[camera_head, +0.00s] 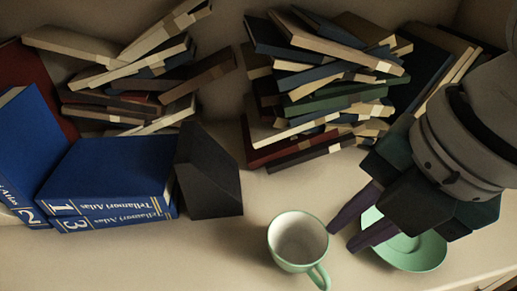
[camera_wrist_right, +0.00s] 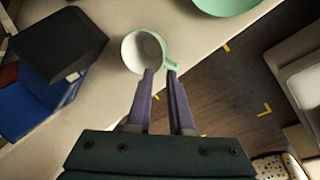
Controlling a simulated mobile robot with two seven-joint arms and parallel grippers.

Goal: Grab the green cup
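The green cup (camera_head: 283,254) stands upright on the pale shelf in the head view, with its handle (camera_head: 319,276) toward the lower right. My right gripper (camera_head: 344,238) is just right of the cup. Its two purple fingers are apart, with nothing visibly held between them. In the right wrist view the cup (camera_wrist_right: 143,50) lies just beyond the fingertips of the gripper (camera_wrist_right: 160,73), with the handle near the right fingertip. I cannot tell whether they touch. My left gripper is not in view.
A green saucer (camera_head: 415,255) is partly hidden under my right gripper. A black wedge-shaped bookend (camera_head: 208,175) and blue atlases (camera_head: 110,170) are to the left. Piled books (camera_head: 320,85) stand behind. The shelf's front edge is close to the cup.

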